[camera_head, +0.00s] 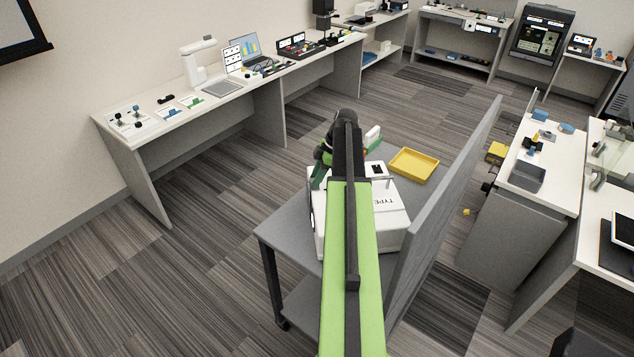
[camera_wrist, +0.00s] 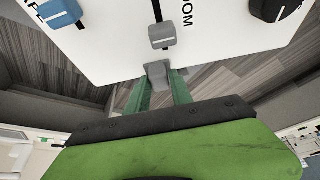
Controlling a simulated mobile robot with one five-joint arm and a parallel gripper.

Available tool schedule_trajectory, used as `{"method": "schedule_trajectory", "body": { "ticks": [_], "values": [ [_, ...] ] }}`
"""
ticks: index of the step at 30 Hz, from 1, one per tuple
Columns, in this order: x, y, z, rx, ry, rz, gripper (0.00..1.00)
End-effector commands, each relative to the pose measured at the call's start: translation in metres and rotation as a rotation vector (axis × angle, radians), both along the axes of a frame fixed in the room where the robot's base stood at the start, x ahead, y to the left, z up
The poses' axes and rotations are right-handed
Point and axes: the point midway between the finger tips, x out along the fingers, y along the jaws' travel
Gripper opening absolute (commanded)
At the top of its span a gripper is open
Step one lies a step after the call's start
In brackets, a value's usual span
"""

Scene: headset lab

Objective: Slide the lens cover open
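A white housing (camera_head: 389,207) with the lettering "TYPE" stands on a grey table, partly hidden behind my arm. In the wrist view, its white panel (camera_wrist: 220,40) carries a grey slider (camera_wrist: 162,35) beside lettering ending in "OOM", a blue knob (camera_wrist: 58,12) at left and a black knob (camera_wrist: 272,8) at right. A small grey block (camera_wrist: 158,73) sits at the panel's near edge. My gripper (camera_wrist: 160,88) has its green fingers apart, one on each side of this block. Whether they press on it I cannot tell. I cannot make out which part is the lens cover.
A yellow tray (camera_head: 414,165) lies beyond the housing. A grey upright partition (camera_head: 443,200) runs along the right of the grey table (camera_head: 284,232). A long bench (camera_head: 215,97) with devices stands at the back left, and white worktops are at right. The carpet at left is clear.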

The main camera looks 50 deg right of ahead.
Motion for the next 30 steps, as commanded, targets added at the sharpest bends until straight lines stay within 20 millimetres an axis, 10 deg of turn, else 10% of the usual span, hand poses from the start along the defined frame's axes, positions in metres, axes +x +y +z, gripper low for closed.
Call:
{"method": "schedule_trajectory", "body": {
  "ticks": [17, 30],
  "values": [
    [-0.002, -0.002, 0.011, -0.001, 0.001, -0.001, 0.45],
    [-0.024, -0.029, 0.102, -0.001, 0.001, -0.001, 0.45]
  ]
}}
